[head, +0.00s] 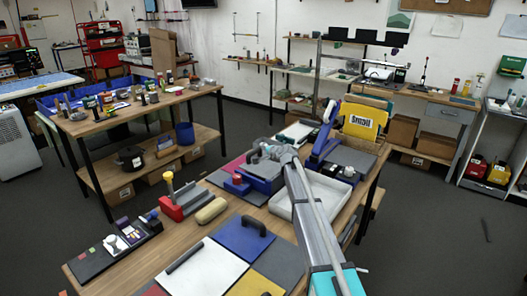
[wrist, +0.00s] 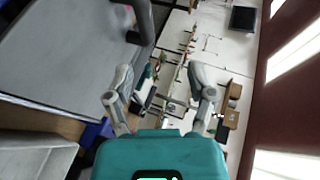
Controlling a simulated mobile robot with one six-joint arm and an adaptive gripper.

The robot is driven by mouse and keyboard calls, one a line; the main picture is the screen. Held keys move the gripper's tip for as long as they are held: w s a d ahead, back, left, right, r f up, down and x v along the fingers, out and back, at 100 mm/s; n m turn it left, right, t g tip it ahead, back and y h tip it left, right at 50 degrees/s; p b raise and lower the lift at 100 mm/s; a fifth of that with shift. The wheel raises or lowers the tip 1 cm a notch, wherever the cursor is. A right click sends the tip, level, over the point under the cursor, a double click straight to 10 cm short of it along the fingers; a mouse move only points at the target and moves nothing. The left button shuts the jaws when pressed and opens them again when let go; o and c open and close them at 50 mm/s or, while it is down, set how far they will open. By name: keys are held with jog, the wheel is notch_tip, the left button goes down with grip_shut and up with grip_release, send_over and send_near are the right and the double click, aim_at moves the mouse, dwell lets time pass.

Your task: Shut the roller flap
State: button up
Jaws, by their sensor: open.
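My gripper (head: 264,149) is at the far end of my arm, over the middle of the workbench. In the wrist view, its two grey fingers (wrist: 162,85) are spread wide with nothing between them. In the wrist view, a large grey panel (wrist: 60,50) fills the left side, with a dark curved bar handle (wrist: 141,22) at the top. The fingers look apart from this handle. I cannot tell for certain which part is the roller flap.
A blue lever device (head: 324,135) stands behind my arm, near a yellow bin (head: 364,118). A pale tray (head: 318,196) lies right of the device.

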jog(key=shift+p+v, duration=0.35)
jog(key=shift+v, duration=0.5)
jog(key=shift+r, duration=0.15)
jog(key=s+d+f+n+g+h, duration=0.2)
jog(key=s+d, duration=0.4)
jog(key=s, duration=1)
jog(key=s+d+f+n+g+h, duration=0.2)
jog(key=s+d+f+n+g, duration=0.2)
jog(key=s, duration=1.3)
jog(key=s+d+f+n+g+h, duration=0.3)
jog(key=s+d+f+g, duration=0.3)
jog(key=s, duration=1.1)
jog(key=d+n, duration=0.1)
jog(key=d, duration=0.1)
jog(key=shift+d, duration=0.35)
jog(key=shift+f, duration=0.1)
jog(key=shift+c, duration=0.3)
